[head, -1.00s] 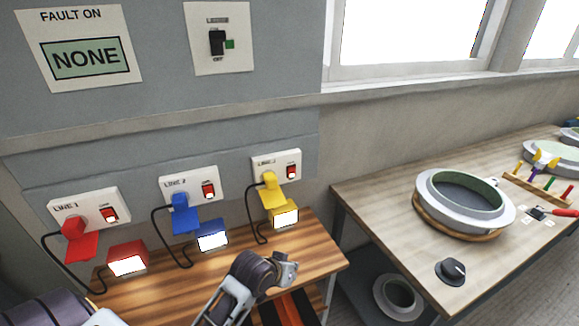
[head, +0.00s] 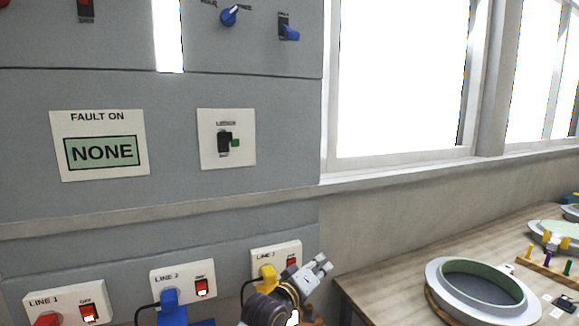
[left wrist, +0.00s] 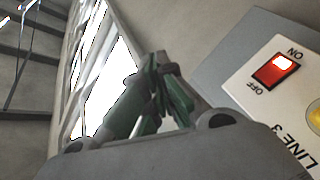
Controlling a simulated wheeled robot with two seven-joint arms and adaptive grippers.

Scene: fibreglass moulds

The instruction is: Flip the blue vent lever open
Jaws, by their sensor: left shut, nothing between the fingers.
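A blue lever (head: 289,33) sits on a dark slotted plate near the top of the grey wall panel in the head view. Its label is too small to read. A blue rotary handle (head: 229,16) is just left of it. My left gripper (head: 321,264) is low in the head view, well below the lever and in front of the right edge of the LINE 3 plate. It points up and right, shut and empty. In the left wrist view its fingers (left wrist: 160,92) are together, with the LINE 3 switch to their right. My right gripper is not in view.
The LINE 1, LINE 2 (head: 182,283) and LINE 3 (head: 276,258) socket plates line the lower panel. A black lever plate (head: 226,138) and a FAULT ON sign (head: 99,144) are above. A ledge crosses the wall. A table with a ring mould (head: 482,290) stands right.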

